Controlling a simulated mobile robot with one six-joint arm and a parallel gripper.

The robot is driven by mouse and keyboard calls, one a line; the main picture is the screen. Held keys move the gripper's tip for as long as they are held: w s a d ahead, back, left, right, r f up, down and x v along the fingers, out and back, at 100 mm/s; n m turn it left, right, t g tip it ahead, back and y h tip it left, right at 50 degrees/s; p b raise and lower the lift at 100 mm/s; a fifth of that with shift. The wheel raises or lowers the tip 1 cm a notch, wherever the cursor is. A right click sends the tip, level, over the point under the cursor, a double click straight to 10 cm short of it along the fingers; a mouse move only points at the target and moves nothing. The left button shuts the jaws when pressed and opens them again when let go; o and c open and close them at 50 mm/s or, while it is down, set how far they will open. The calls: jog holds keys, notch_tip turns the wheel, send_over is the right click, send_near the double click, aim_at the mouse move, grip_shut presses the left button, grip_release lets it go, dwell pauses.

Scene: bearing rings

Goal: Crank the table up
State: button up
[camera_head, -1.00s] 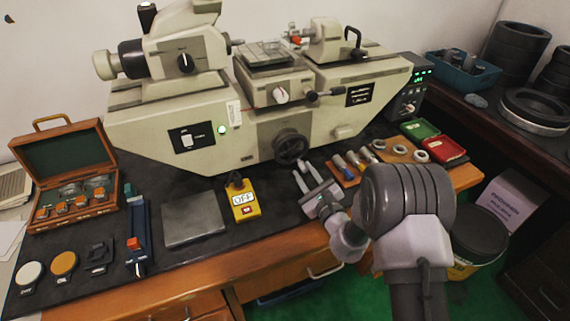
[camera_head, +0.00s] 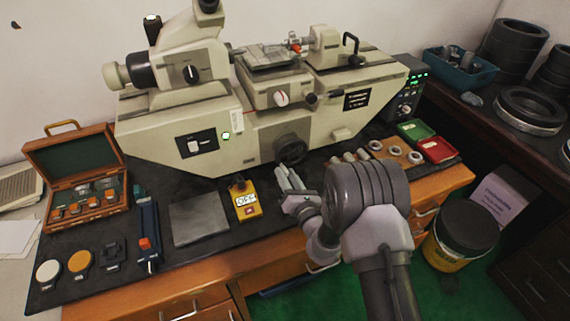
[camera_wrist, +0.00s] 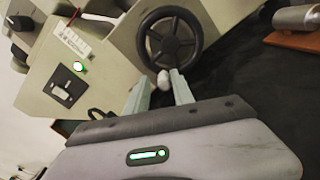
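The black handwheel (camera_head: 290,148) is on the front of the cream measuring machine, below its small table (camera_head: 268,56). In the wrist view the handwheel (camera_wrist: 170,37) fills the top middle, with a pale crank knob (camera_wrist: 163,80) at its lower rim. My gripper (camera_head: 287,168) is just in front of and below the wheel. In the wrist view my gripper (camera_wrist: 162,76) has its fingers apart, one on each side of the knob. I cannot tell whether they touch it. The knob is hidden in the head view.
A yellow OFF box (camera_head: 244,200) and a grey plate (camera_head: 199,219) lie left of my gripper. Ring parts and a red tray (camera_head: 438,150) lie to the right. A wooden case (camera_head: 77,185) stands at far left. The desk's front edge runs below my arm.

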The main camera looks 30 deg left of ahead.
jog(key=m, duration=0.1)
jog(key=r+m+p, duration=0.2)
jog(key=shift+s+a+r+m, duration=0.15)
jog(key=shift+s+a+m, duration=0.05)
jog(key=shift+a+m, duration=0.1)
jog(key=shift+s+d, duration=0.15)
jog(key=shift+d, duration=0.1)
jog(key=v, duration=0.8)
jog(key=shift+s, duration=0.1)
